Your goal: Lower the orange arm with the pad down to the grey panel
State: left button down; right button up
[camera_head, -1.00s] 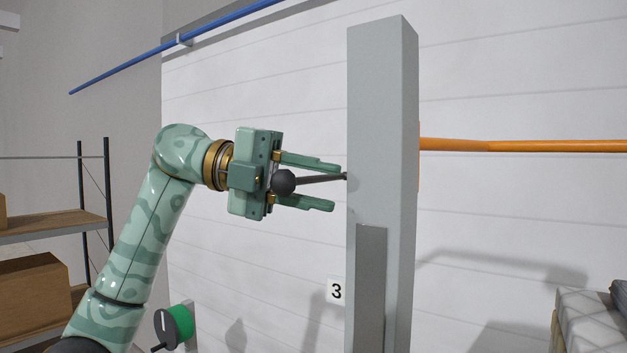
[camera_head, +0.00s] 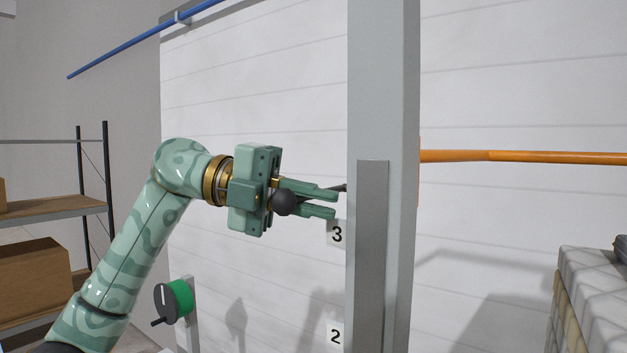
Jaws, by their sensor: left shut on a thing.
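The orange arm (camera_head: 545,157) runs almost level from behind the tall grey post out past the right edge. Its pad is not visible. A thin dark lever (camera_head: 339,188) with a black ball knob (camera_head: 284,202) juts left from the post. My left gripper (camera_head: 326,202) is shut on this lever, its fingers pointing right beside the post, one above and one below. A darker grey strip (camera_head: 373,250) lies on the post's front face; I cannot tell if it is the grey panel. My right gripper is out of view.
The grey post (camera_head: 400,200) stands in the middle and hides what lies behind it. Number labels 3 (camera_head: 336,233) and 2 (camera_head: 335,335) show beside it. A green-and-black crank (camera_head: 174,302) is at lower left, a quilted block (camera_head: 605,280) at lower right, shelves with boxes (camera_head: 32,272) far left.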

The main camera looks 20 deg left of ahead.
pick_arm(q)
notch_tip(320, 180, down, 9)
jog(key=b, duration=0.4)
jog(key=c, duration=1.5)
grip_release()
jog(key=shift+r, duration=0.1)
jog(key=shift+a, duration=0.1)
jog(key=a+r+b, duration=0.1)
jog(key=a+r, duration=0.2)
jog(key=a, duration=1.3)
jog(key=shift+s+b, duration=0.35)
jog(key=shift+s, duration=0.05)
